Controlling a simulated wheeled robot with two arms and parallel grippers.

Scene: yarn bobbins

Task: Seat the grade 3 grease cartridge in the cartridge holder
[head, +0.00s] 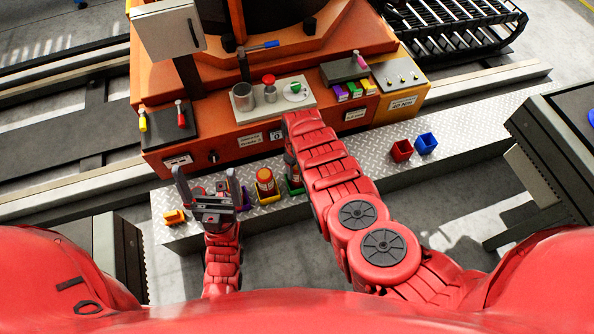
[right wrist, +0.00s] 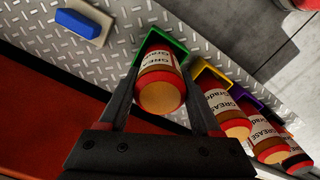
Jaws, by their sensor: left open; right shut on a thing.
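My right gripper (right wrist: 163,68) is shut on a red grease cartridge (right wrist: 160,82) with a white label, in the right wrist view. The grade number is too small to read. The cartridge is at a green holder (right wrist: 178,50); I cannot tell whether it is lifted. In the head view the right arm largely hides this cartridge, and the green holder (head: 294,187) shows beside it. My left gripper (head: 206,190) is open and empty over the ledge. On the machine's grey plate stand a larger metal cup (head: 243,97) and a smaller one (head: 270,93); which is the cartridge holder is unclear.
More cartridges stand in a yellow holder (right wrist: 205,73) and a purple holder (right wrist: 243,95), close beside the held one. A red-topped button (head: 268,80) and a blue-handled lever (head: 262,46) rise near the cups.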

